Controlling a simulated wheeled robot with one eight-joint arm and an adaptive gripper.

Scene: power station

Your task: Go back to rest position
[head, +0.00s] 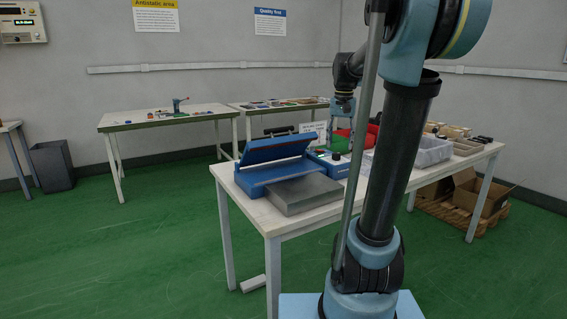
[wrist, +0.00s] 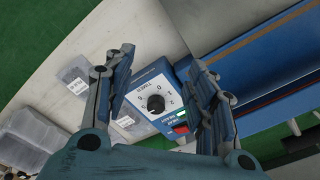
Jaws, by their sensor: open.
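My gripper (wrist: 165,98) is open and empty in the wrist view, its two fingers on either side of a blue control box. The control box (wrist: 153,85) has a dark dial, number marks and a lit red switch. I cannot tell whether the fingers touch the box.
The white worktable (head: 265,215) stands in front of me. Another table (head: 165,120) and a dark waste bin (head: 52,165) stand at the back left. Green floor is clear at left.

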